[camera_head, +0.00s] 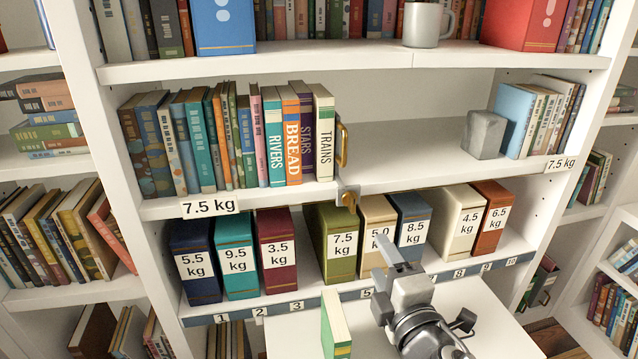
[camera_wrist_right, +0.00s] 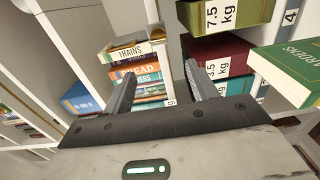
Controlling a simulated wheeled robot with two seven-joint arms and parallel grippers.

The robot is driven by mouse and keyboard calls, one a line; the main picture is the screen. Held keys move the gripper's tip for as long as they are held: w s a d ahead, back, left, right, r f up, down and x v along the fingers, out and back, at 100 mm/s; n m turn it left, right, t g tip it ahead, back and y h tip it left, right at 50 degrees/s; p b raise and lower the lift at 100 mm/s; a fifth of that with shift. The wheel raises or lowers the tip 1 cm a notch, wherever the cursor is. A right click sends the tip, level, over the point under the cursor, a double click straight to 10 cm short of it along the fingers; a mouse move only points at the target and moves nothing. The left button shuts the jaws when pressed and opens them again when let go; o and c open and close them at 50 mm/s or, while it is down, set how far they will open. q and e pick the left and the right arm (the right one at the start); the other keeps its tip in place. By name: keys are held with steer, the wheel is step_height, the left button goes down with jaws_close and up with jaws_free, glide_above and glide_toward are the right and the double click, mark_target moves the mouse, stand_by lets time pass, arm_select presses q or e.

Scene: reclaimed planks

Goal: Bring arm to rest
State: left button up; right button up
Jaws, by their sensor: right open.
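My right gripper (camera_head: 388,258) is in front of the lower shelf, near the 5.0 kg box (camera_head: 379,215), with its fingers pointing toward the bookcase. In the right wrist view the gripper (camera_wrist_right: 158,88) has its two fingers apart with nothing between them. Beyond the fingers that view shows the row of upright books and numbered boxes. My left gripper is in neither view.
A green book (camera_head: 336,326) stands on a white surface (camera_head: 290,341) left of my right arm. Weight boxes, such as the 7.5 kg one (camera_head: 338,240), line the lower shelf. The shelf above has a gap between the TRAINS book (camera_head: 324,135) and a grey block (camera_head: 484,135).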

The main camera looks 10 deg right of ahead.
steer(key=s+a+f+m+g+y, duration=0.1)
steer(key=s+f+m+g, duration=0.3)
steer(key=s+f+m, duration=0.4)
steer(key=s+a+f+m+g+y, duration=0.1)
steer(key=s+f+m, duration=0.6)
steer(key=f, duration=0.8)
steer(key=s+a+g, duration=0.1)
steer(key=g, duration=0.1)
steer(key=shift+s+f+m+g, duration=0.4)
steer(key=shift+a, duration=0.1)
